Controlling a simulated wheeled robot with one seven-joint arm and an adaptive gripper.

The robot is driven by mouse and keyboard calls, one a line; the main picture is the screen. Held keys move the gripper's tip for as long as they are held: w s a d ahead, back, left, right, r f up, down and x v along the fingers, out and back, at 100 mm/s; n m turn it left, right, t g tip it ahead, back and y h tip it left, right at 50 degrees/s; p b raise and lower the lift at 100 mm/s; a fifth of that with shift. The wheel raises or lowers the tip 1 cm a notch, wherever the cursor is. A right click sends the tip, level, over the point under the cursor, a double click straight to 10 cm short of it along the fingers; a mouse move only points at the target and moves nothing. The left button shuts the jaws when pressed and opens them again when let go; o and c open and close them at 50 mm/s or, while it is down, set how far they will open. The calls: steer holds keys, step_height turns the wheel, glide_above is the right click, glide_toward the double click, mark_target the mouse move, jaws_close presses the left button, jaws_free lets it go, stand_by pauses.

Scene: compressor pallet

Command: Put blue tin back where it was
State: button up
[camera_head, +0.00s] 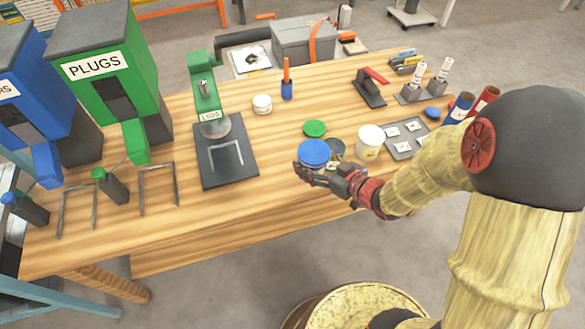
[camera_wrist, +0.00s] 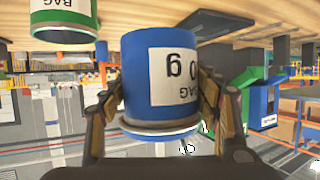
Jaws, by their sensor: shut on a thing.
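The blue tin (camera_wrist: 150,85) with a white label is between the fingers of my gripper (camera_wrist: 165,105) in the wrist view, where it appears upside down. In the head view its blue top (camera_head: 314,151) shows at the end of my gripper (camera_head: 318,172), over the front part of the wooden table. My gripper is shut on the tin's sides. I cannot tell whether the tin touches the table. A green-lidded tin (camera_head: 315,128) stands just behind it, and a similar green tin with a label shows in the wrist view (camera_wrist: 64,18).
A dark open round container (camera_head: 336,146) and a white tub (camera_head: 370,141) stand right of the blue tin. A grey tray with white cards (camera_head: 406,138) lies further right. A green press (camera_head: 222,140) stands to the left. Bare table (camera_head: 270,190) lies between press and tin.

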steer(key=x, duration=0.2)
steer(key=b+x, duration=0.1)
steer(key=x, duration=0.1)
steer(key=shift+w+a+f, duration=0.1)
steer(key=shift+a+f, duration=0.15)
steer(key=shift+f, duration=0.1)
steer(key=w+f, duration=0.1)
steer(key=w+a+f+b, duration=0.1)
steer(key=f, duration=0.1)
steer(key=w+a+f+b, duration=0.1)
steer(key=f, duration=0.1)
steer(key=shift+w+a, duration=0.1)
steer(key=shift+a, duration=0.15)
steer(key=shift+w+a+f+b, duration=0.1)
steer(key=shift+w+f+b, duration=0.05)
steer(key=shift+f+b, duration=0.6)
steer(key=shift+w+a+f+b, duration=0.1)
steer(key=shift+f+b, duration=0.3)
steer(key=shift+f, duration=0.55)
steer(key=shift+f, duration=0.1)
steer(key=shift+f, duration=0.15)
steer(key=o, duration=1.3)
